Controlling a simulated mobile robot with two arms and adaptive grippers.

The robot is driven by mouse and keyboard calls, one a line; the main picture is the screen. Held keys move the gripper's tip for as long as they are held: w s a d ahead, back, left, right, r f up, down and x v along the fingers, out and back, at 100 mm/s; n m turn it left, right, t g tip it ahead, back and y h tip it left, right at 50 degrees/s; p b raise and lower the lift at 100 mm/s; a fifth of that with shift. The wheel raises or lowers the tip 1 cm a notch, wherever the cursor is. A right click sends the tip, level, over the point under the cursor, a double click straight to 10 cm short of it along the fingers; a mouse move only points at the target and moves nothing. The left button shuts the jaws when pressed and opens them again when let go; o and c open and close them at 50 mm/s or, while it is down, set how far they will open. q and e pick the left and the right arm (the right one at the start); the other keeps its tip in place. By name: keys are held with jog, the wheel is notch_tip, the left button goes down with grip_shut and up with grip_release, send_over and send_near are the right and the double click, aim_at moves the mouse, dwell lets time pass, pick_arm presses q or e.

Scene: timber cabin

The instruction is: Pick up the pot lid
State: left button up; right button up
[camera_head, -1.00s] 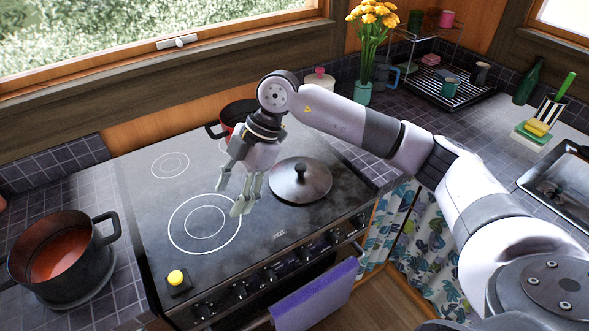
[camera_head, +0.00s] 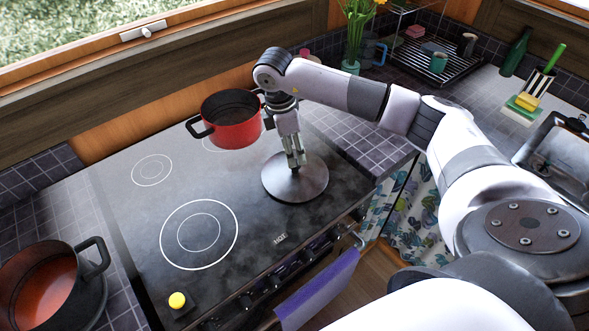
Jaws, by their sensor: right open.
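The pot lid (camera_head: 312,187) is a round dark metal disc lying flat on the black stove top, at its right front. My right gripper (camera_head: 296,163) points down over the middle of the lid, with its fingers around where the knob is. The fingers hide the knob, so I cannot tell whether they touch it. The gripper is open. My left gripper is not in view.
A red pot (camera_head: 232,127) stands at the back of the stove (camera_head: 135,205), close to my right wrist. A dark pot with red contents (camera_head: 45,290) stands on the left counter. A purple towel (camera_head: 318,290) hangs in front.

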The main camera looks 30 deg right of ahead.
aim_at(295, 170)
jog(key=shift+s+d+f, duration=0.1)
jog(key=shift+s+f, duration=0.05)
jog(key=shift+f, duration=0.4)
jog(key=shift+f+p, duration=0.3)
jog(key=shift+p, duration=0.1)
jog(key=f, duration=0.1)
jog(key=f+p, duration=0.2)
jog(key=shift+d+f, duration=0.3)
jog(key=shift+f, duration=0.05)
jog(key=shift+d+f, duration=0.1)
jog(key=shift+f, duration=0.4)
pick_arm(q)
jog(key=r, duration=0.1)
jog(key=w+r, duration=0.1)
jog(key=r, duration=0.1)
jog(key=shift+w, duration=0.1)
pick_arm(e)
jog(key=shift+c, duration=0.6)
jog(key=c, duration=0.4)
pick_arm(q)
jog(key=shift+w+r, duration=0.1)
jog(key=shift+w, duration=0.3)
pick_arm(e)
grip_shut()
